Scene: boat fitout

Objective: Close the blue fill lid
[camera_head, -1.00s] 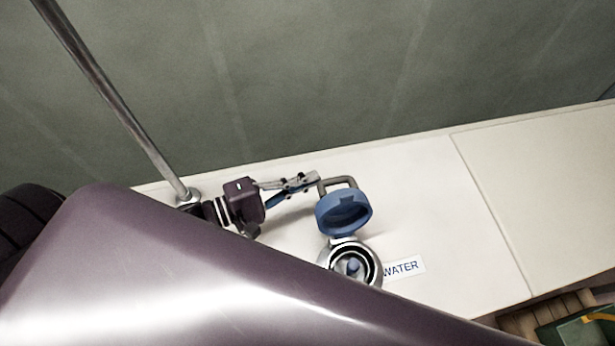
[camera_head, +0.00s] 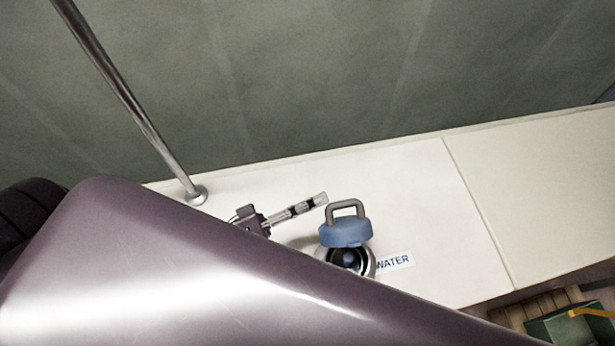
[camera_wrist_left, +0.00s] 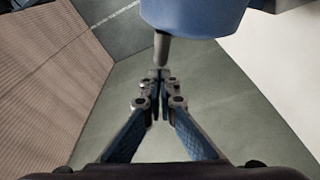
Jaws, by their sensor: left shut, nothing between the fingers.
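The blue fill lid (camera_head: 345,233), with a grey loop handle (camera_head: 346,207), stands partly open over the round metal water fill (camera_head: 352,262). The dark fill opening shows below its front edge. My right gripper is not in view.
A WATER label (camera_head: 395,261) is right of the fill on the white deck (camera_head: 430,200). A metal pole (camera_head: 140,115) stands at the left. My own purple arm link covers the lower left. A green crate (camera_head: 570,328) is at the lower right.

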